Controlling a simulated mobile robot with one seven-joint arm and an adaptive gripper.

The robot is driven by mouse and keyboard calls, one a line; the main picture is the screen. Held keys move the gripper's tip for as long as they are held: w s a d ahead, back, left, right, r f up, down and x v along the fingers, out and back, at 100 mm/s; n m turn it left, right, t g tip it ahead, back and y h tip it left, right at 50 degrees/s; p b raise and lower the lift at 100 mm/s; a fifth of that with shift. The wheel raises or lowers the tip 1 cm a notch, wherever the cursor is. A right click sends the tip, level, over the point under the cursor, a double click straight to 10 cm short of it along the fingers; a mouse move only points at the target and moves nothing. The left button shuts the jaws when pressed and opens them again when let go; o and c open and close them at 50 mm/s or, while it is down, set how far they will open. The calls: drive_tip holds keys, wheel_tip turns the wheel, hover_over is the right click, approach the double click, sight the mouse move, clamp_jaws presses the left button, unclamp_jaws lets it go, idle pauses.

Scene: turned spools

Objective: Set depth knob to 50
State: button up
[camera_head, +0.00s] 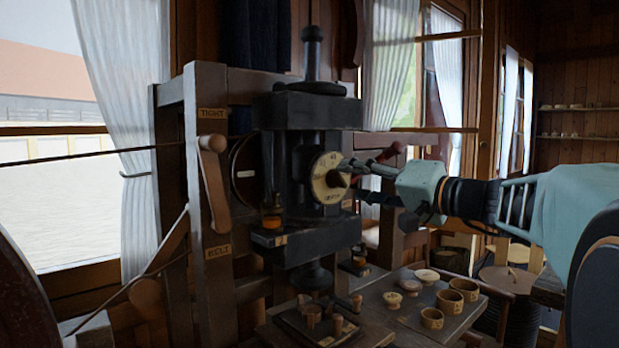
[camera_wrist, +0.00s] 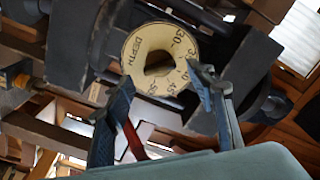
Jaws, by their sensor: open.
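The depth knob (camera_head: 338,179) is a dark knob at the centre of a round cream dial (camera_head: 322,190) on the front of the black machine head. In the wrist view the dial (camera_wrist: 136,47) shows the word DEPTH and numbers such as 30 and 50, and the knob (camera_wrist: 159,64) stands in its middle. My gripper (camera_head: 350,172) reaches in from the right, its fingers beside the knob. In the wrist view my gripper (camera_wrist: 158,82) is open, with one finger on each side below the knob. I cannot tell whether a finger touches it, nor which number is set.
A wooden lever (camera_head: 213,185) stands left, between the TIGHT and BELT labels. Below, a board (camera_head: 400,325) holds several small cups and spools, and a tray (camera_head: 300,330) holds more turned pieces.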

sight(344, 180)
drive_tip(key=x, duration=0.3)
drive_tip(key=shift+w+a, duration=0.1)
drive_tip(key=shift+w, duration=0.05)
drive_tip(key=c, duration=1.2)
drive_tip(key=shift+o, duration=0.2)
